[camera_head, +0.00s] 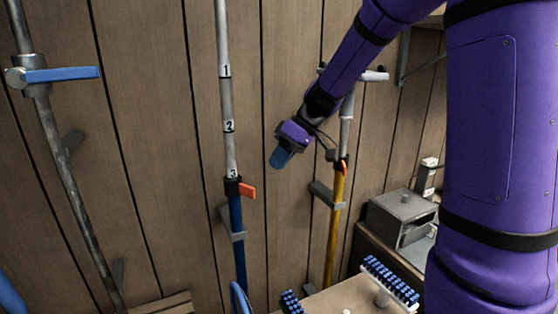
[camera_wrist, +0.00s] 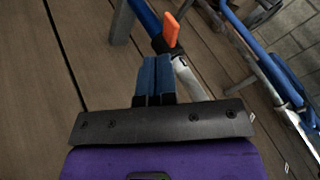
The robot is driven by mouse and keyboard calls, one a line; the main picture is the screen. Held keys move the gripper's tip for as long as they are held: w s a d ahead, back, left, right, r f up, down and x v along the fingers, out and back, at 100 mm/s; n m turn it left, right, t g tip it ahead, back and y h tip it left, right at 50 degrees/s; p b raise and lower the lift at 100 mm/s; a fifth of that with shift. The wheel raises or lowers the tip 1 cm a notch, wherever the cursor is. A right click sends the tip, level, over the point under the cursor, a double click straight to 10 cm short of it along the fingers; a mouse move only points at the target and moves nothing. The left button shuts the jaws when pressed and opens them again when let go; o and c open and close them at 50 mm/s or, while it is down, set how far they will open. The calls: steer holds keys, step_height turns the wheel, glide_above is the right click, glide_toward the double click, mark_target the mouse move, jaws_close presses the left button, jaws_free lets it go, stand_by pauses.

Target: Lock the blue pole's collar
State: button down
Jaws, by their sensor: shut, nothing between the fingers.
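The blue pole (camera_head: 237,240) stands upright against the wooden wall, with a silver upper section (camera_head: 226,100) marked 1, 2 and 3. Its black collar (camera_head: 232,187) sits just below the 3. The collar's orange lever (camera_head: 247,191) sticks out to the right, away from the pole. In the wrist view the lever (camera_wrist: 171,28) and collar (camera_wrist: 165,46) are beyond the fingertips, at the upper middle. My gripper (camera_head: 281,160) is shut and empty, up and to the right of the lever in the head view. Its blue fingers (camera_wrist: 157,64) are together, apart from the lever.
A yellow pole (camera_head: 333,230) with a red-orange lever (camera_head: 344,167) stands to the right. A grey bracket (camera_head: 234,225) is by the blue pole. A metal pipe with a blue handle (camera_head: 65,74) is at left. A blue-bristled brush (camera_head: 390,280) and grey box (camera_head: 400,212) are lower right.

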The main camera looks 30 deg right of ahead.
mark_target(240, 187)
steer(key=x, duration=0.7)
steer(key=shift+f, duration=0.15)
steer(key=shift+a, duration=0.2)
